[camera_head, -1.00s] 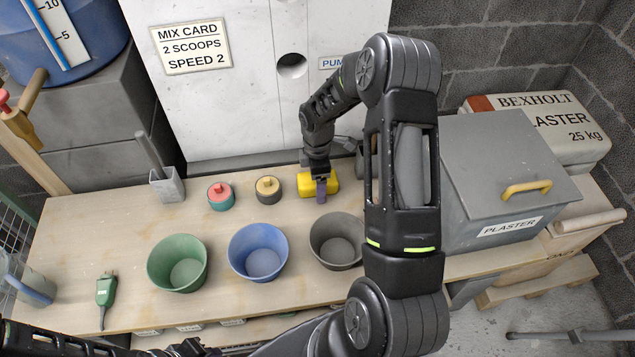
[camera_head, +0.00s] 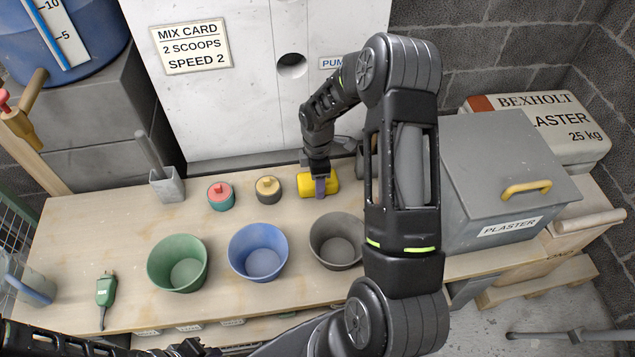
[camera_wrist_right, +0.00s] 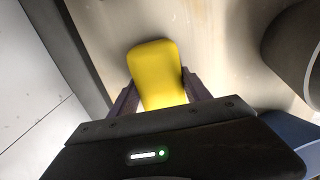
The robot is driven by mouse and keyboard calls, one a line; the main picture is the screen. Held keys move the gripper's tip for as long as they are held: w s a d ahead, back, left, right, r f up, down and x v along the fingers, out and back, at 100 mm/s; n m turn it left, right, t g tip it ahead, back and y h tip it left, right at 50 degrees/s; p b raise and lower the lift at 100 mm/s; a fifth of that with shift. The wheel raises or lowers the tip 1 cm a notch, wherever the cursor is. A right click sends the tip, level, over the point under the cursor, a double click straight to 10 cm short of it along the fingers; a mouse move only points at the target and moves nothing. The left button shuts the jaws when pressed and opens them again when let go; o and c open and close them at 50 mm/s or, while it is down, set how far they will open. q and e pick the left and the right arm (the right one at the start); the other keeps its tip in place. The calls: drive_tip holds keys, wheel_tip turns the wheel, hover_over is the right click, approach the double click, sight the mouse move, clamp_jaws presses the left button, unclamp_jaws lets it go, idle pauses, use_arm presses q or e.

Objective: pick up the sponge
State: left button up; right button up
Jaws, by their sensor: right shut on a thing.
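The yellow sponge (camera_head: 306,184) is on the wooden bench, near its back edge, in front of the white panel. My right gripper (camera_head: 320,186) reaches down onto it from above and is shut on it. In the right wrist view the sponge (camera_wrist_right: 158,75) sits between the two fingers of my right gripper (camera_wrist_right: 160,97). I cannot tell whether the sponge is clear of the bench top. The arm at the lower left of the head view is my left one; its gripper's fingers do not show.
Left of the sponge are a tan-lidded pot (camera_head: 268,190) and a red-lidded pot (camera_head: 221,196). A grey bucket (camera_head: 337,255), blue bucket (camera_head: 258,268) and green bucket (camera_head: 178,281) stand in front. The grey plaster bin (camera_head: 505,165) is at the right. A green plug (camera_head: 105,291) lies at the left.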

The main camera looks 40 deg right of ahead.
drive_tip(key=shift+c, duration=0.8)
wheel_tip(320, 180, up, 10)
drive_tip(key=shift+r, duration=0.1)
drive_tip(key=o, duration=1)
drive_tip(key=shift+c, duration=0.2)
drive_tip(key=c, duration=0.9)
drive_tip(key=shift+c, duration=0.3)
